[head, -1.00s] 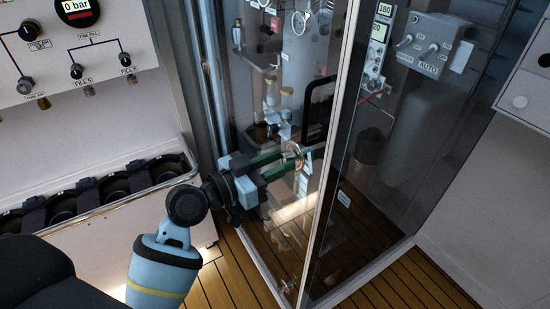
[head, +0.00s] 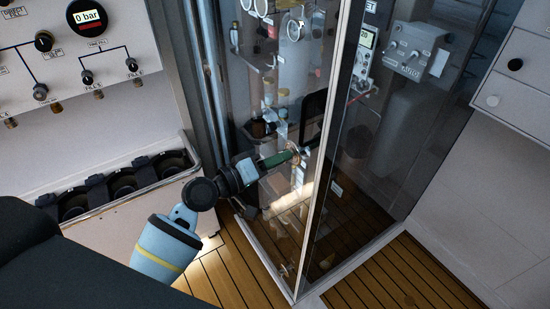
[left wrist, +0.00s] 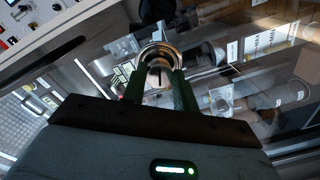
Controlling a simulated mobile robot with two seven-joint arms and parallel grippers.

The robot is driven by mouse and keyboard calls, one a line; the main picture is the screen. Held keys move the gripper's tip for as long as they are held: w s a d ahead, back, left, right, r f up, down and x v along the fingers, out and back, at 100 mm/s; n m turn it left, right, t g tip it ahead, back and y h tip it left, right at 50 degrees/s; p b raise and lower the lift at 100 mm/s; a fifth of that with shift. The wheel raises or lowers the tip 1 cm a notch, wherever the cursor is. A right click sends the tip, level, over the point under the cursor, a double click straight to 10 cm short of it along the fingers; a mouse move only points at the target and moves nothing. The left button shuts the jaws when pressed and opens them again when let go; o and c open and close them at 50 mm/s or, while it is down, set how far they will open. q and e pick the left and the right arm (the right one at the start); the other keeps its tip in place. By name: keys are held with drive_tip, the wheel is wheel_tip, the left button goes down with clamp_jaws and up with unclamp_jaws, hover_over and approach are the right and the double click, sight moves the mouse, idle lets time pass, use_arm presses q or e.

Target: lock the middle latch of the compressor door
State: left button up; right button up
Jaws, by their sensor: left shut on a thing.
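The compressor door is a tall glass panel with a pale metal edge (head: 325,165) and a black handle (head: 314,112). The middle latch (head: 294,153) is a small round metal fitting on the glass below the handle. In the left wrist view the latch (left wrist: 159,52) shows as a shiny ring with a knob between my green fingers. My left gripper (head: 290,156) comes in from the left and is shut on this latch. The fingers hide part of the knob, so I cannot tell whether the latch is locked. My right gripper is not in view.
A fill panel with a 0 bar gauge (head: 87,17) and knobs stands at the left. Below it is a rack (head: 122,200) with several dark round openings. A small fitting (head: 287,269) sits low on the door. Wooden floor (head: 400,280) is clear at the front right.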

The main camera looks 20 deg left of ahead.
use_arm(q)
drive_tip(key=n+p, duration=0.1)
drive_tip(key=n, duration=0.2)
drive_tip(key=shift+r+n, duration=0.1)
drive_tip(key=shift+n, duration=0.2)
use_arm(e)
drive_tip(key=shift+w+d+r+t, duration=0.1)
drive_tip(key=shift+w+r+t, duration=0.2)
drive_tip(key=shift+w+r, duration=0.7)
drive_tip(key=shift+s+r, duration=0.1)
use_arm(q)
drive_tip(key=o, duration=1)
drive_tip(key=shift+b+v, duration=0.55)
drive_tip(key=shift+v, duration=3.35)
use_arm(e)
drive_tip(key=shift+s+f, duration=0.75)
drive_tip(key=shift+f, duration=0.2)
